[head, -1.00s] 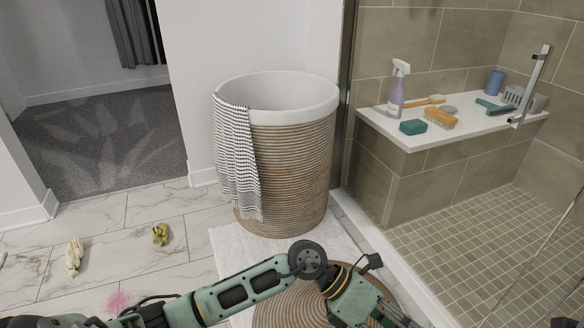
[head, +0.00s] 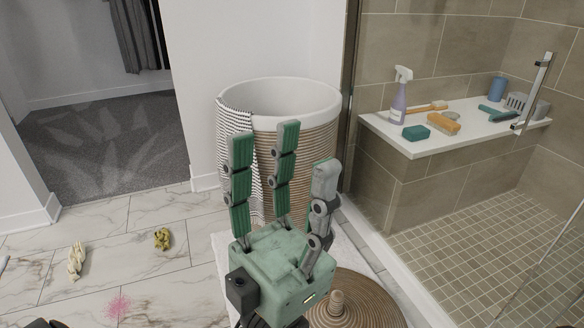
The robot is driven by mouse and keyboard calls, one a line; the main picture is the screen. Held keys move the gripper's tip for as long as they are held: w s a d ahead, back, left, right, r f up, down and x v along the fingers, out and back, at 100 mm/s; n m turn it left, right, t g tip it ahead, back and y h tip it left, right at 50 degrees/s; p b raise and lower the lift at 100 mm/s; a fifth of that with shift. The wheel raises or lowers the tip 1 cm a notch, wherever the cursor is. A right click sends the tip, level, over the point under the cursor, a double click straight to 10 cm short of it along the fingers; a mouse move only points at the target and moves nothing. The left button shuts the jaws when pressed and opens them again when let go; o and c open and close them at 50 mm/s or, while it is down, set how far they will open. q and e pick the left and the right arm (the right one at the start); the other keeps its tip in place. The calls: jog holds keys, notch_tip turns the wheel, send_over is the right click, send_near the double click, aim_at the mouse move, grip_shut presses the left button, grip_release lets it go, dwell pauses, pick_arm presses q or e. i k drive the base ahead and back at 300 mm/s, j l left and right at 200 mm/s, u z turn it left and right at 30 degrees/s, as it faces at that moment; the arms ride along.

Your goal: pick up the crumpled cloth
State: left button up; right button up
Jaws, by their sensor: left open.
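A small crumpled yellow cloth (head: 162,238) lies on the marble tile floor at the left. A cream, twisted cloth-like piece (head: 77,261) lies to its left; I cannot tell which of the two is the task's cloth. My left gripper (head: 290,160) is open and empty, its fingers pointing up in front of the basket. It is well to the right of both pieces and touches neither. My right gripper is not in view.
A tall woven basket (head: 318,160) with a striped towel (head: 235,118) over its rim stands behind my gripper. A round woven lid (head: 355,300) lies on the white mat. A pink stain (head: 118,306) marks the floor. The shower bench (head: 455,137) holds cleaning items.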

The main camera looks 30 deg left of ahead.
aim_at(162, 238)
jog(key=u, duration=2)
jog(key=k+l, duration=0.1)
jog(key=k, duration=0.15)
